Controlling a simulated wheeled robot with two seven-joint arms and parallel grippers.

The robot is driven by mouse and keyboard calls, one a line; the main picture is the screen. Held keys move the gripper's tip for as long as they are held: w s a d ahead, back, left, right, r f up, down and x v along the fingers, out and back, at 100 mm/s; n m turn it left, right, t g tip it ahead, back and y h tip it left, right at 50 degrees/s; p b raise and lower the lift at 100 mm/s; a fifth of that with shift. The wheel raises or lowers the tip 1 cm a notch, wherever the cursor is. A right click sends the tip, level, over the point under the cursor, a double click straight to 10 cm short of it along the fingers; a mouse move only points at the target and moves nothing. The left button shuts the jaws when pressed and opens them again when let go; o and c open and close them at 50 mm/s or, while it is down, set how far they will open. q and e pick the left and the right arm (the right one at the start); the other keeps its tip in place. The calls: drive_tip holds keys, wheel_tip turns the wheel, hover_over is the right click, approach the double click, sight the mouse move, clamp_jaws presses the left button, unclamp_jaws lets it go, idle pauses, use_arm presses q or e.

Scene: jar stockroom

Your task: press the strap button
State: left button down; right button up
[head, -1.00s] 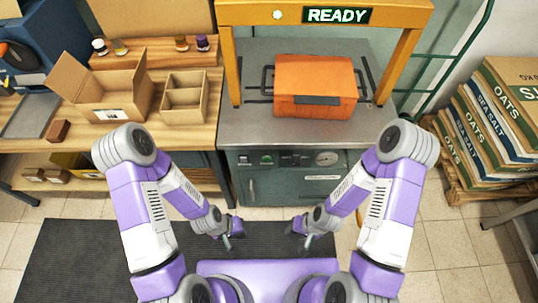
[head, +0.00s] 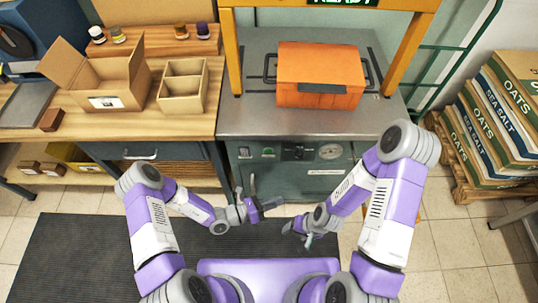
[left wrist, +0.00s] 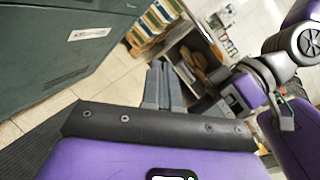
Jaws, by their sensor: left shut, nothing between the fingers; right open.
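The strapping machine's front panel (head: 290,178) is below the steel top. It carries a pale switch (head: 244,152), a green button (head: 267,152), a dark module (head: 298,153) and a round gauge (head: 330,151). Their labels are too small to read, so I cannot tell which is the strap button. My left gripper (head: 262,199) is shut and empty, in front of the panel and below the controls, apart from them. Its fingers also show in the left wrist view (left wrist: 163,88). My right gripper (head: 296,230) is open and empty, lower and to the right.
An orange case (head: 319,70) sits on the steel top (head: 240,120) under a yellow arch (head: 231,50); its READY sign is partly cut off. A wooden bench (head: 190,122) with open boxes stands left. Stacked sacks (head: 500,110) stand right. Dark mat (head: 75,250) lies below.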

sight(268, 151)
use_arm(q)
drive_tip(key=w+a+n+t+y, duration=0.2)
drive_tip(key=w+a+n+t, duration=0.1)
drive_tip(key=w+n+t, duration=0.4)
drive_tip(key=shift+w+a+f+n+y, duration=0.15)
drive_tip(key=shift+f+n+y, duration=0.15)
drive_tip(key=shift+y, duration=0.1)
drive_tip(key=shift+b, duration=0.3)
drive_tip(key=w+b, duration=0.4)
drive_tip(key=w, duration=0.4)
drive_tip(key=shift+w, duration=0.4)
drive_tip(key=shift+w, duration=0.15)
idle(0.9)
drive_tip(key=shift+w, duration=0.3)
